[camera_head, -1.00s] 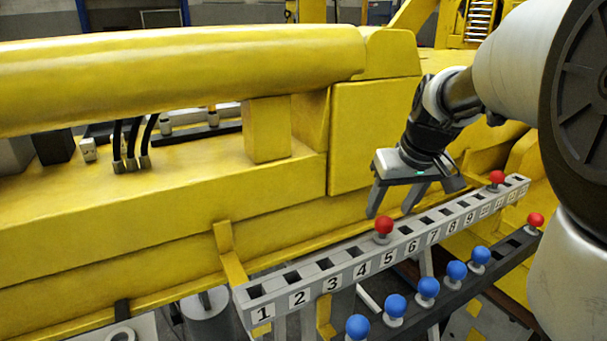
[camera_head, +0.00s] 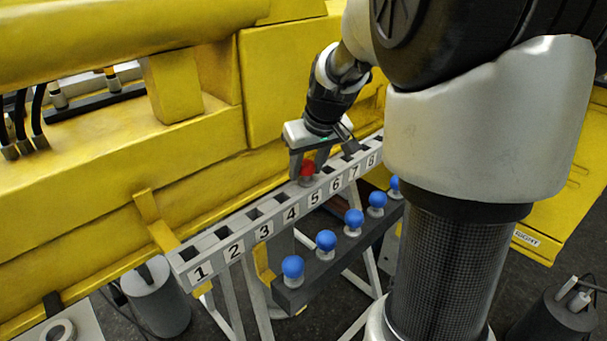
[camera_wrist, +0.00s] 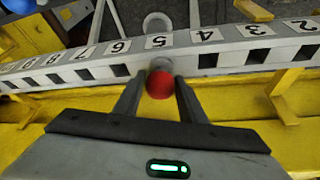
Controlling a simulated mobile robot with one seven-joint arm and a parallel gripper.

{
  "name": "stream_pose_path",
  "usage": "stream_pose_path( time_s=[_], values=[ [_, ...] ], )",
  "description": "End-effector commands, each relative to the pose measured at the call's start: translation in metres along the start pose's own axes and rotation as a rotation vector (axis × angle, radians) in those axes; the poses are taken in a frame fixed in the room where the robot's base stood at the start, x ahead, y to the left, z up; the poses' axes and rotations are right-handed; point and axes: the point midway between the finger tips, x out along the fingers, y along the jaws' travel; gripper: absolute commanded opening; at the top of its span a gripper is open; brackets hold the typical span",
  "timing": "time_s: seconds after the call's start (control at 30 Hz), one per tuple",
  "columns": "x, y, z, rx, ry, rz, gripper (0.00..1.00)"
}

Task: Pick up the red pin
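A red pin (camera_head: 308,169) with a round head stands upright in the numbered grey rail (camera_head: 217,252), at the slot marked 5. My gripper (camera_head: 306,173) is down over the rail with one finger on each side of the red head. The wrist view shows the red pin (camera_wrist: 160,85) between the two fingers of my gripper (camera_wrist: 161,80). Small gaps show between the head and the fingers, so the gripper looks open around it, not closed on it. The pin's lower part is mostly hidden.
Several blue pins (camera_head: 326,241) stand in a dark lower rail (camera_head: 309,286) in front of the numbered rail. The yellow boom (camera_head: 90,215) lies close behind the rail. My arm covers the rail's far right end.

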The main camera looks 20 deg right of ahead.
Motion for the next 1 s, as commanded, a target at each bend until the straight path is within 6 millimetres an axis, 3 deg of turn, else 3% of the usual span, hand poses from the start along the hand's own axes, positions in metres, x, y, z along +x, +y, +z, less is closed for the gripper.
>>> stream_pose_path(
  time_s=[0.03,0.2,0.5,1.0],
  values=[
    [0.0,0.0,0.0,0.0,0.0,0.0,0.28],
    [-0.001,0.0,-0.001,0.0,0.002,0.001,0.02],
    [-0.008,0.0,-0.004,-0.001,0.004,0.001,0.02],
    [-0.087,0.001,-0.037,0.0,0.004,0.002,0.02]
  ],
)
